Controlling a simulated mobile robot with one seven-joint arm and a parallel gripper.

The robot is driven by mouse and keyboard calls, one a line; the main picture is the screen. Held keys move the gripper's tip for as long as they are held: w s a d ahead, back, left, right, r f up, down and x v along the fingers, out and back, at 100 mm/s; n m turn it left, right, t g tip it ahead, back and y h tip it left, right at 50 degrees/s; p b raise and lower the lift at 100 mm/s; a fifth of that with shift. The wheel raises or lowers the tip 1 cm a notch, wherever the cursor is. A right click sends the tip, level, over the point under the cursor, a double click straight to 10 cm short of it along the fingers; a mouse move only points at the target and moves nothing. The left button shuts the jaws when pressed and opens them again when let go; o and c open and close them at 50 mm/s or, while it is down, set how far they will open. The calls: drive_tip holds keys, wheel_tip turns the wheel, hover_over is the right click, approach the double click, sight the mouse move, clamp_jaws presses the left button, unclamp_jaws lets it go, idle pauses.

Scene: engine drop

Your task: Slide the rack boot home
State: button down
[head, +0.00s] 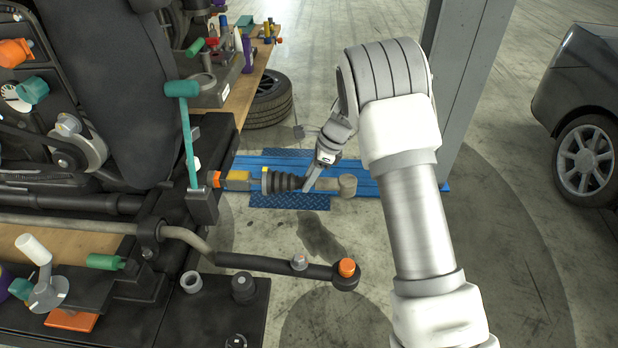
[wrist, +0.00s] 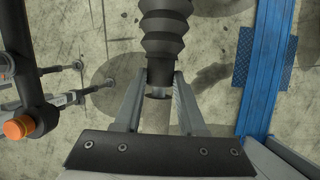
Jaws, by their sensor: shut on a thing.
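The rack boot (head: 284,182) is a black ribbed bellows lying sideways on the rack, with a yellow band at its left end. It also shows in the wrist view (wrist: 165,35), running up from my fingers. My gripper (head: 309,183) is at the boot's right, narrow end. In the wrist view its two fingers (wrist: 161,80) press on both sides of that end collar, shut on it. A grey shaft (wrist: 157,92) shows between the fingers beyond the collar. The boot's far end is outside the wrist view.
A yellow block (head: 238,176) and an orange cap (head: 214,179) sit left of the boot. A teal-handled hammer-like tool (head: 188,130) stands upright nearby. A bar with an orange-capped end (head: 346,268) lies in front. Blue lift track (head: 290,202) and a post (head: 463,80) are behind.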

sight(257, 179)
drive_tip(key=a, duration=0.4)
drive_tip(key=a+p, duration=0.1)
drive_tip(key=a, duration=0.4)
drive_tip(key=a+p, duration=0.1)
drive_tip(key=a, duration=0.3)
drive_tip(key=shift+w+a+r, duration=0.1)
drive_tip(key=shift+w+a, duration=0.15)
drive_tip(key=shift+c, duration=2.4)
unclamp_jaws()
drive_tip(key=shift+a, duration=0.1)
drive_tip(key=shift+d+r, duration=0.3)
drive_tip(key=shift+b+v, duration=0.35)
drive_tip(key=shift+v, duration=7.95)
